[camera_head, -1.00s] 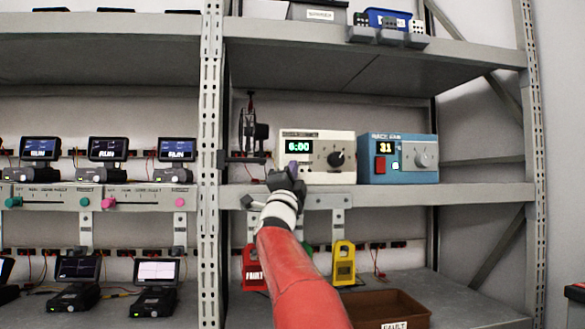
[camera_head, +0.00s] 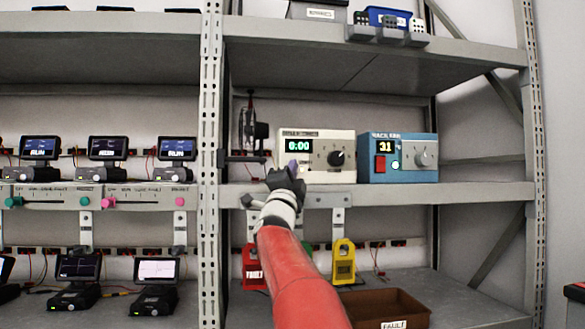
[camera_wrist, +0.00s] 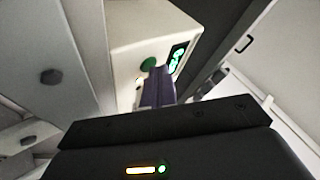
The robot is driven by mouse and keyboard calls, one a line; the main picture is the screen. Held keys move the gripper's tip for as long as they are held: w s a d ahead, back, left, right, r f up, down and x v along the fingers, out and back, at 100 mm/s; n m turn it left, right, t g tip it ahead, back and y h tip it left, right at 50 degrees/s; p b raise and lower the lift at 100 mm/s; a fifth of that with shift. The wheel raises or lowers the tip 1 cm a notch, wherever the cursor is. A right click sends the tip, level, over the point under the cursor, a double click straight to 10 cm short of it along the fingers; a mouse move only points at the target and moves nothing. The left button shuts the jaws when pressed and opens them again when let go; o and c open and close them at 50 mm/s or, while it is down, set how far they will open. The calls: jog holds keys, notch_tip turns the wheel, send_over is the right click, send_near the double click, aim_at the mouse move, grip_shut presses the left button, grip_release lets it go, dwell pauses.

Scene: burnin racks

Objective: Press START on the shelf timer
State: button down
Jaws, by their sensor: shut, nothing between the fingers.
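The shelf timer (camera_head: 318,172) is a cream box with a dark knob, on the middle shelf. Its green display reads 0:00 in the head view. My gripper (camera_head: 292,168) is shut and empty, in front of the timer's lower left face, just below the display. In the wrist view the timer (camera_wrist: 128,45) shows close up with a round green button (camera_wrist: 148,63). My shut fingertips (camera_wrist: 157,75) are right at that button and overlap its edge. Whether they touch it I cannot tell. In the head view the button is hidden behind my gripper.
A blue unit (camera_head: 400,172) with a red switch stands right of the timer. A rack upright (camera_head: 212,150) and a dark fan-like device (camera_head: 252,130) are to the left. Yellow (camera_head: 344,262) and red tags and a brown bin (camera_head: 385,303) are below the shelf.

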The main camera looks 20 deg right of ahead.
jog(key=shift+s+a+b, duration=0.2)
jog(key=shift+s+b, duration=0.3)
jog(key=shift+s, duration=0.2)
jog(key=s+b, duration=0.1)
jog(key=s, duration=0.1)
jog(key=s+a+b, duration=0.1)
jog(key=s+b, duration=0.1)
jog(key=shift+s+a, duration=0.2)
jog(key=shift+s, duration=0.2)
dwell(0.5)
